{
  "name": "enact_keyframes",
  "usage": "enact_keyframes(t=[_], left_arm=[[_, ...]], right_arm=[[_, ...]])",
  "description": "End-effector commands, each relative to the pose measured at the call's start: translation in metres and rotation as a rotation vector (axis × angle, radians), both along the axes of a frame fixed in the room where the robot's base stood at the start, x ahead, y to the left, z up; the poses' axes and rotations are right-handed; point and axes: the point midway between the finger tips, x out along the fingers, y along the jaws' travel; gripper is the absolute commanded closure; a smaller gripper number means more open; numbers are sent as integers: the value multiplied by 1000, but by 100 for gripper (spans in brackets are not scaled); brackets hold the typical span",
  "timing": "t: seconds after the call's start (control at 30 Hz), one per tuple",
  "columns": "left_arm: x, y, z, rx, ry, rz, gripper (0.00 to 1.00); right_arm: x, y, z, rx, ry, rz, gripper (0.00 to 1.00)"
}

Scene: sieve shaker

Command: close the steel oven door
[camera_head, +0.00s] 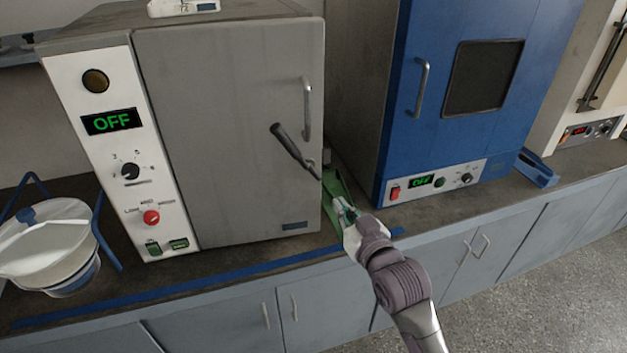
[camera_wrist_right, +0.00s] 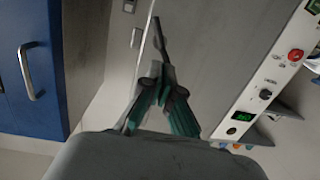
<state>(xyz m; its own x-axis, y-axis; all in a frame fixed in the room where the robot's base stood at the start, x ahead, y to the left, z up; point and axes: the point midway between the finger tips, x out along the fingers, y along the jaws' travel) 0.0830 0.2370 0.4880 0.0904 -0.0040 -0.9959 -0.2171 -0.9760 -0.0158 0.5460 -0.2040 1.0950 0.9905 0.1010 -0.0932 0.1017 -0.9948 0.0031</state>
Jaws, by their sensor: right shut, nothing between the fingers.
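The steel oven (camera_head: 240,100) stands on the left of the counter. Its plain grey door has an upright handle (camera_head: 306,108) and a dark lever (camera_head: 287,142) near its right edge. The door looks flush with the oven body or nearly so; a small gap cannot be ruled out. My right gripper (camera_head: 345,208) is shut and empty, in front of the door's lower right corner. In the right wrist view the gripper (camera_wrist_right: 160,85) points toward the dark lever (camera_wrist_right: 158,35); whether they touch is unclear. My left gripper is out of view.
A white lidded tub (camera_head: 45,245) sits at the left. Blue tape (camera_head: 220,278) runs along the counter's front. Cabinets (camera_head: 330,305) are below.

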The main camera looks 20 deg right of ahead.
Motion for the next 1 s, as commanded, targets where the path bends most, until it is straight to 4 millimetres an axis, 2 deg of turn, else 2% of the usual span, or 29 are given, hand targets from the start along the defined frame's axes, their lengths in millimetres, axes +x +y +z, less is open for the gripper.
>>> enact_keyframes(t=[0.17,0.4,0.6,0.8,1.0], left_arm=[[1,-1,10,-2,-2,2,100],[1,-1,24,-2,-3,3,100],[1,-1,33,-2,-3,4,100],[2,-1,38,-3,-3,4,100],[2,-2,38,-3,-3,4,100]], right_arm=[[29,3,0,1,1,0,100],[80,9,-5,1,3,0,100],[113,12,-9,0,3,1,100],[129,14,-13,1,3,1,100],[133,14,-14,1,3,1,100]])
